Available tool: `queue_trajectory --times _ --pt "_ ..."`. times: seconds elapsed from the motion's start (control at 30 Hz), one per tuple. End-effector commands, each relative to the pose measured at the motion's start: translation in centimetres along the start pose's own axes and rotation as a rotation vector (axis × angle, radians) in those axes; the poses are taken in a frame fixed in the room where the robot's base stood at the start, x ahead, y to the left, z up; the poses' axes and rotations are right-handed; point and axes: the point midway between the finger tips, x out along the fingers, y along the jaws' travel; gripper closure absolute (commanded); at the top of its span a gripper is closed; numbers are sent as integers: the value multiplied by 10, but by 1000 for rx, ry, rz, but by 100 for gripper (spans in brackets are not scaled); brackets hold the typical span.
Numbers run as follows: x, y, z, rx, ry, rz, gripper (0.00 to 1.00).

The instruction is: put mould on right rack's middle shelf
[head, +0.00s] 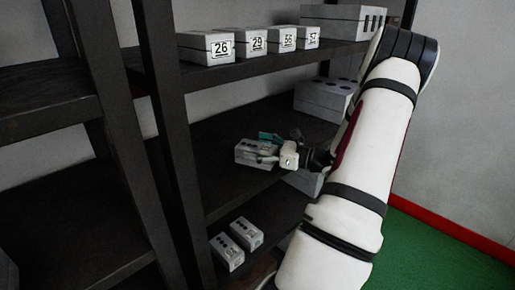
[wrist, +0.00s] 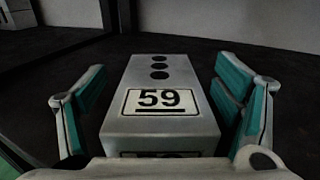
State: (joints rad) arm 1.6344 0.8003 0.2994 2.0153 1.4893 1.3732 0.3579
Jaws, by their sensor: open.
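The mould, a grey block marked 59 (wrist: 160,128) with several round dark holes on top, is on the dark middle shelf (head: 222,134) of the right rack, near its front edge. It also shows in the head view (head: 250,150). My gripper (wrist: 160,100) is open, with its teal-padded fingers on either side of the mould. A gap shows between the mould and each finger. In the head view my gripper (head: 270,147) hides part of the mould. Whether the mould's underside rests fully on the shelf is hard to see.
Grey moulds marked 26 (head: 206,47), 29 (head: 251,41), 56 and 57 stand on the shelf above. Two smaller moulds (head: 236,242) stand on the shelf below. A larger grey block (head: 322,98) sits farther back on the middle shelf. A dark post (head: 168,120) stands left.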

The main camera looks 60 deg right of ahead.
Motion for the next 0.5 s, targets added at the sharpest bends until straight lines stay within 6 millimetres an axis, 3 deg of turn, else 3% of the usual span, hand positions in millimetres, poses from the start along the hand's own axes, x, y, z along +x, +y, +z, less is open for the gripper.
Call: queue_trajectory --times 0.17,0.5 --pt "-16 -1 2 0 0 -2 17" --pt "-85 -1 3 0 0 -3 17"
